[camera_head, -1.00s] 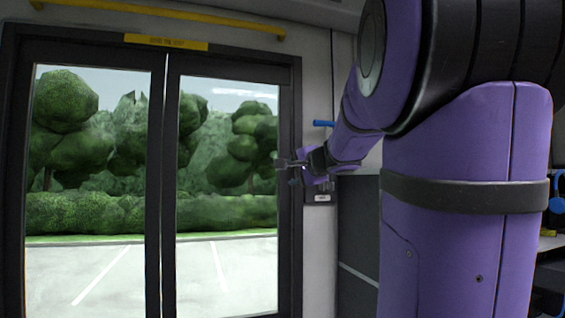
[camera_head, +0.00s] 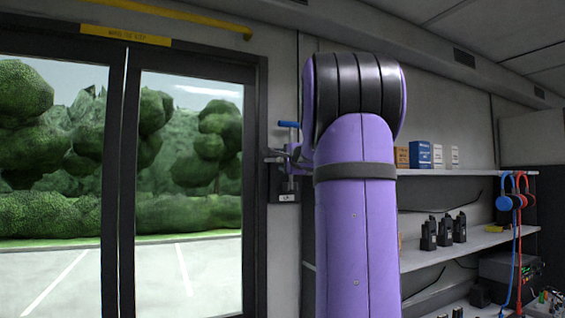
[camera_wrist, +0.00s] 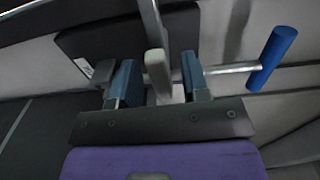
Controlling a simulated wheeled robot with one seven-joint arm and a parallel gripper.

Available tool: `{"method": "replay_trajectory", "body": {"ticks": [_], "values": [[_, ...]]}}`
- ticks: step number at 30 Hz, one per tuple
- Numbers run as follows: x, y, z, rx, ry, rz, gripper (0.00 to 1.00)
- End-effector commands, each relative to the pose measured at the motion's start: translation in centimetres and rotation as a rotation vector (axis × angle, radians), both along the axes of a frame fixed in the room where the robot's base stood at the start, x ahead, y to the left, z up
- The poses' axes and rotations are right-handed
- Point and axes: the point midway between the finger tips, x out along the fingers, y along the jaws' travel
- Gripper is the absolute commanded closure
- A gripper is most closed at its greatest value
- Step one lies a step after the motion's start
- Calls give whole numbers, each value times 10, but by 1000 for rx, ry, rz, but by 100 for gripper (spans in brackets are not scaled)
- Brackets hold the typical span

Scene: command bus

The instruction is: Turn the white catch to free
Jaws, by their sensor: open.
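The white catch (camera_wrist: 157,68) shows in the wrist view as a pale, blunt-ended lever in front of a dark plate (camera_wrist: 95,45). My gripper (camera_wrist: 160,82) is open, with one blue-padded finger on each side of the catch. Small gaps seem to show between the pads and the catch; I cannot tell about contact deeper in. In the head view my gripper (camera_head: 274,157) is beside the right door frame, mostly small and partly hidden by my arm. The catch cannot be made out there. A dark box with a small label (camera_head: 286,197) sits just below the gripper.
A blue-ended handle (camera_head: 289,124) sticks out just above my gripper; in the wrist view its blue grip (camera_wrist: 272,55) is right of the fingers. Glass doors (camera_head: 190,190) are at left. Shelves (camera_head: 450,240) with radios and headsets stand at right behind my arm.

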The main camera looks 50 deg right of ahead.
Motion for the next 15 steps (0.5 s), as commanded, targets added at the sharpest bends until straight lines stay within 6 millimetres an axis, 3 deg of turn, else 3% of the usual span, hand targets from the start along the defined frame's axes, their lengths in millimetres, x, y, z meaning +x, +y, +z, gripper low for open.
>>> {"method": "replay_trajectory", "body": {"ticks": [6,15], "values": [[16,-9,0,-1,0,0,57],[18,-10,0,-1,0,0,57]]}}
